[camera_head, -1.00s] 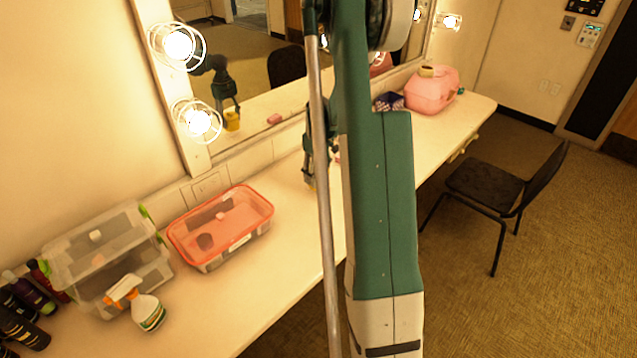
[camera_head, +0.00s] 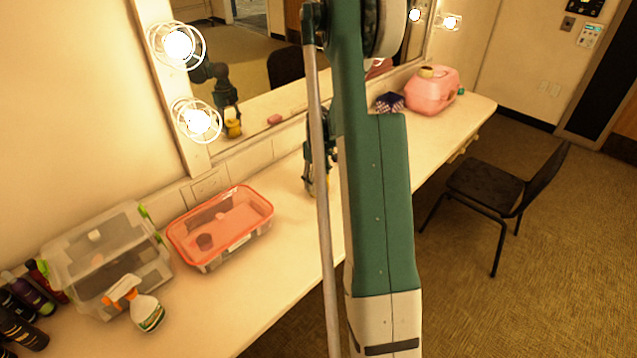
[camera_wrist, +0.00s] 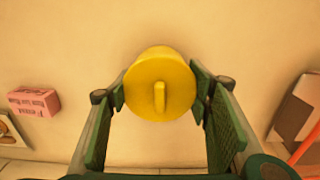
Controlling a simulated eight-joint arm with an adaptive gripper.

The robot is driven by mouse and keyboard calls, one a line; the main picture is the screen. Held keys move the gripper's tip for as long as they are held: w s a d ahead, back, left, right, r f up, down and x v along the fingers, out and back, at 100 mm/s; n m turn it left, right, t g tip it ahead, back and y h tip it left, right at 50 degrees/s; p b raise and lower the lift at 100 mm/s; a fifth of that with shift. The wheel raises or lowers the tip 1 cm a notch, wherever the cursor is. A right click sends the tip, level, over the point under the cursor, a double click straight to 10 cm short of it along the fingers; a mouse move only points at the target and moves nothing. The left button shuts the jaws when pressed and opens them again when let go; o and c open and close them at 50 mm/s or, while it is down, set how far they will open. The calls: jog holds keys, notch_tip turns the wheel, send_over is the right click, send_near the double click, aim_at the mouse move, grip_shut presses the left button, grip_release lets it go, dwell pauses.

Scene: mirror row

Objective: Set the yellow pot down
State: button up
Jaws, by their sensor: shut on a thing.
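The yellow pot (camera_wrist: 160,82) shows in the wrist view, its round top with a raised knob-like bar facing the camera. My gripper (camera_wrist: 161,97) is shut on it, with one finger at each side. In the head view my gripper (camera_head: 309,185) is low over the counter, partly hidden by my own arm. The pot itself is nearly all hidden there, but its yellow reflection shows low in the mirror. Whether its base touches the counter I cannot tell.
The counter (camera_head: 285,265) is clear around the gripper. An orange-rimmed clear bin (camera_head: 220,228), a lidded clear box (camera_head: 108,258) and a spray bottle (camera_head: 137,302) stand to the left. A pink case (camera_head: 432,92) stands farther right. A pink box (camera_wrist: 34,101) lies left in the wrist view.

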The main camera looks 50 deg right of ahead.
jog(key=shift+f, duration=0.15)
jog(key=o, duration=1.6)
notch_tip(320, 180, up, 12)
jog(key=shift+r+p, duration=0.2)
jog(key=shift+p, duration=0.5)
